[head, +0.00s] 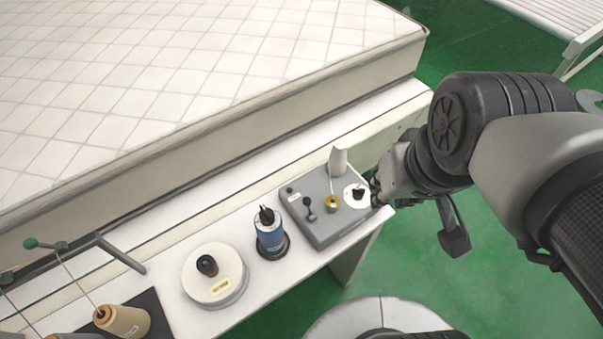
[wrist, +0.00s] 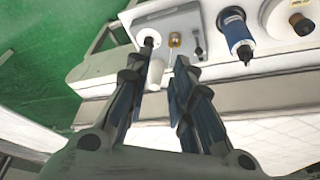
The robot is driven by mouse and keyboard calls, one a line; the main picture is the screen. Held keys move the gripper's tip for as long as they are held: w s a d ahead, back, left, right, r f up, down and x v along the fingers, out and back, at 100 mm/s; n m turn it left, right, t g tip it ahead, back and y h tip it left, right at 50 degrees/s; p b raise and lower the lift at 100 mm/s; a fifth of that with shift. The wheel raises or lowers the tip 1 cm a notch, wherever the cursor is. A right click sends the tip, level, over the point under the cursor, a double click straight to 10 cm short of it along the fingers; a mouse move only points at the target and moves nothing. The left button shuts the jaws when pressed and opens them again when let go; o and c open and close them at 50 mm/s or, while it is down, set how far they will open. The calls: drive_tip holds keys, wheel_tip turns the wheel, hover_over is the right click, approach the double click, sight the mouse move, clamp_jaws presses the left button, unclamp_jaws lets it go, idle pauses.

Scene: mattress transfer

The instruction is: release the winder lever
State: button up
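The winder is a grey box (head: 322,226) near the right end of the bench. Its lever (head: 309,207), with a dark knob, is on the left part of the box; it also shows in the wrist view (wrist: 197,44), beyond the right finger's tip. A brass bobbin (head: 332,203) with thread sits beside it, and a white dial with a black knob (head: 351,201) is at the right. My gripper (wrist: 166,70) is open, with nothing held between its fingers. In the head view it is at the box's right edge, its fingertips mostly hidden, apart from the lever.
A white cone (head: 339,160) stands at the back of the winder. Left along the bench are a blue spool (head: 270,238), a round cream container (head: 213,279) and a tan thread cone (head: 124,322). A quilted mattress (head: 200,60) lies behind. Green floor is open at right.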

drive_tip(key=shift+n+g, duration=0.6)
drive_tip(key=shift+n, duration=0.1)
drive_tip(key=w+a, duration=0.1)
drive_tip(key=w, duration=0.1)
drive_tip(key=w+a, duration=0.1)
drive_tip(key=w, duration=0.2)
drive_tip(key=w+a+f+p, duration=0.1)
drive_tip(key=w+a, duration=0.1)
drive_tip(key=shift+w, duration=0.15)
drive_tip(key=c, duration=0.4)
drive_tip(key=shift+n, duration=0.5)
drive_tip(key=w+a+f, duration=0.1)
drive_tip(key=w, duration=0.1)
drive_tip(key=w+a+f, duration=0.1)
drive_tip(key=w, duration=0.1)
drive_tip(key=shift+a+f, duration=0.15)
drive_tip(key=shift+a, duration=0.25)
clamp_jaws()
drive_tip(key=w+a+f+n+g+p, duration=0.1)
drive_tip(key=w+a+f+n+g, duration=0.1)
drive_tip(key=w+a+f, duration=0.5)
wheel_tip(320, 180, down, 4)
drive_tip(key=shift+a+r+p, duration=0.1)
drive_tip(key=shift+a+p, duration=0.2)
drive_tip(key=shift+a, duration=0.95)
